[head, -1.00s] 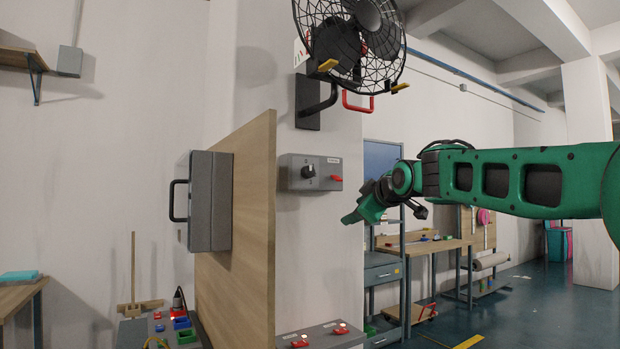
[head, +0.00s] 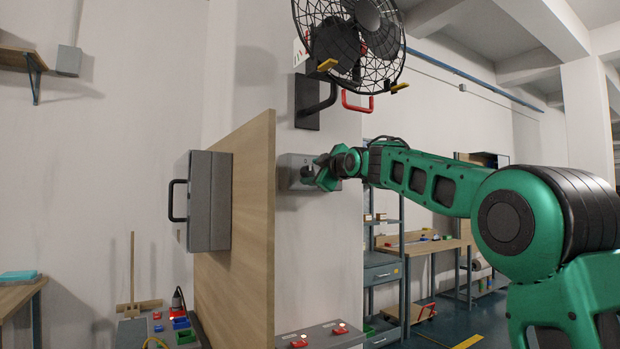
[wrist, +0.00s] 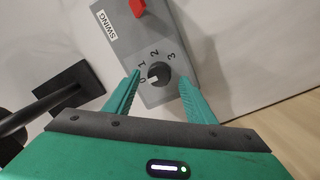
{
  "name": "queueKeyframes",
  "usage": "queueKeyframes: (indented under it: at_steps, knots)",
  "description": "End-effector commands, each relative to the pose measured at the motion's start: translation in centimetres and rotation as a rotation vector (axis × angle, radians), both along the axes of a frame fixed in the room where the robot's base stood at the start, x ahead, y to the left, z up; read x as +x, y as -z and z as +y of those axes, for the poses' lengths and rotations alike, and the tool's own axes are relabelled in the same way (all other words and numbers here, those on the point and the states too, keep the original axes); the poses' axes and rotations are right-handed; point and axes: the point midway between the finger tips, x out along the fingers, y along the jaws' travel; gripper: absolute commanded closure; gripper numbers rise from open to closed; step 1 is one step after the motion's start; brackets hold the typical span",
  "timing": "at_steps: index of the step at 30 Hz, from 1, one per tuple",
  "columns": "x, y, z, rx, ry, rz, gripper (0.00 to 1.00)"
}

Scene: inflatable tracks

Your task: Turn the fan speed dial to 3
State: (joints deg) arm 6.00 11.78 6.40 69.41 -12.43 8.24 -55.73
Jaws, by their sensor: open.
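The grey control box (head: 288,172) is on the wall below the black fan (head: 335,42). In the wrist view the box (wrist: 118,30) carries a round black dial (wrist: 160,70) with the marks 0, 1, 2 and 3 around it. The dial's white mark seems to point towards 0. My gripper (wrist: 160,77) is open, with one green finger on each side of the dial; I cannot tell whether they touch it. In the head view my gripper (head: 322,176) is in front of the box and hides the dial.
A red switch (wrist: 137,7) labelled SWING is on the same box. A wooden panel (head: 240,230) with a grey handled case (head: 210,200) stands left of the box. A red handle (head: 357,103) hangs below the fan. Shelves and a workbench (head: 430,246) stand at right.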

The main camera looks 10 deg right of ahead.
Motion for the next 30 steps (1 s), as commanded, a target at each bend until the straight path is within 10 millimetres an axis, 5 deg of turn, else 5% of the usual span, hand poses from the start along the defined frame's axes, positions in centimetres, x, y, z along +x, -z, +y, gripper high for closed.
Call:
queueKeyframes:
  at_steps: [16, 21, 30]
  knots:
    - [1.7, 0.0, 0.4, 0.0, 0.001, 0.001, 0.5]
    - [1.7, 0.0, 0.4, 0.0, 0.001, 0.001, 0.88]
    - [1.7, 0.1, 0.4, 0.017, 0.0, 0.007, 0.91]
